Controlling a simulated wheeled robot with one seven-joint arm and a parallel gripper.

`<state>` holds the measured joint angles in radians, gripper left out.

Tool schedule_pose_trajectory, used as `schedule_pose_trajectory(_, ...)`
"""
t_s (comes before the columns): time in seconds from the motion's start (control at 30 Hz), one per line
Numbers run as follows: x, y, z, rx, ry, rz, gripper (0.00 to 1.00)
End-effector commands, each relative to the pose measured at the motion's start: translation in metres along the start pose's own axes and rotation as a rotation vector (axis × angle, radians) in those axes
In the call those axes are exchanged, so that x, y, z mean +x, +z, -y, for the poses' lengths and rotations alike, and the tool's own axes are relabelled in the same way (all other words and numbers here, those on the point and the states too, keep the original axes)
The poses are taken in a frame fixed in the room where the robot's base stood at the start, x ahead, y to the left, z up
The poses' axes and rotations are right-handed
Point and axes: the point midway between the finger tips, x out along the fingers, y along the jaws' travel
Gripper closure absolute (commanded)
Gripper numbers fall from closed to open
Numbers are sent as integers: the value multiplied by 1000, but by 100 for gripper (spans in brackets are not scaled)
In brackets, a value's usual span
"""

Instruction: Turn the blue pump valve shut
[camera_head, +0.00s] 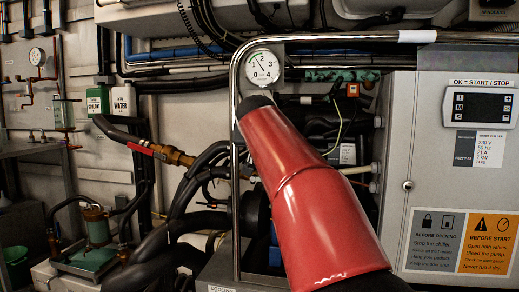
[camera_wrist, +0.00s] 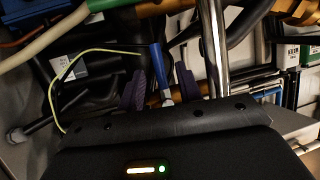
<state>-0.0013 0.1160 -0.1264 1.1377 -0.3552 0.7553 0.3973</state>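The blue valve handle (camera_wrist: 157,62) shows in the wrist view as a narrow blue lever with a metal piece at its lower end. My gripper (camera_wrist: 161,84) is open, with its two purple fingers standing apart on either side of the lever. The lever lies between the fingers in the picture; I see a gap on both sides and cannot tell its depth. In the head view my red arm reaches into the chiller frame and hides my gripper and the valve.
A steel frame tube (camera_head: 236,150) runs close by and shows right of the fingers in the wrist view (camera_wrist: 213,45). A pressure gauge (camera_head: 262,68) sits above. Black hoses (camera_head: 190,190) crowd the left; a grey control cabinet (camera_head: 400,200) stands right. A thin yellow-green wire (camera_wrist: 54,88) loops nearby.

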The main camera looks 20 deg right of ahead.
Motion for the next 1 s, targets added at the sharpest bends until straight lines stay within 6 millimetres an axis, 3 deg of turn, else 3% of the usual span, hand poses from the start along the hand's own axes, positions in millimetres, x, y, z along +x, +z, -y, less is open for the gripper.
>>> schedule_pose_trajectory(0.1,-20,0,1,0,-2,0,65)
schedule_pose_trajectory(0.27,-33,1,0,1,0,1,65)
schedule_pose_trajectory(0.77,-36,1,0,0,-1,4,65)
schedule_pose_trajectory(0.87,-43,10,-2,-8,-10,30,65)
schedule_pose_trajectory(1.0,-72,50,-6,-43,-50,132,65)
